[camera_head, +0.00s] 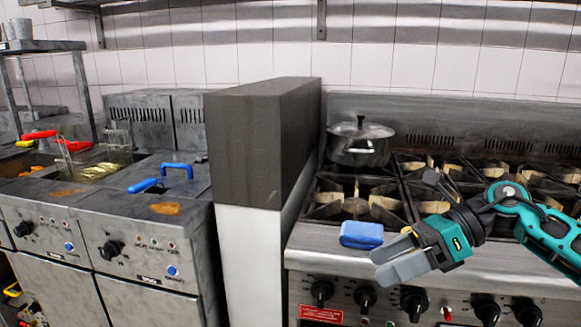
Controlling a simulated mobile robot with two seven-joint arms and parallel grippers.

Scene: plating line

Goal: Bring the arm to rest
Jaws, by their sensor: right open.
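My right arm, teal and dark grey, comes in from the right over the stove. Its right gripper (388,262) is open, with grey fingers pointing left and down in front of the stove's front edge. No object shows between the fingers. A blue sponge-like block (361,235) sits at the stove's front ledge, just behind and left of the fingertips in the picture. I cannot tell whether the fingers touch it. My left gripper is not in view.
A lidded pot (359,143) stands on the back left burner of the stove (330,240). Several knobs line its front. A tall dark block (245,150) divides it from the fryers (150,230), which have a basket (105,160) and blue and red handles.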

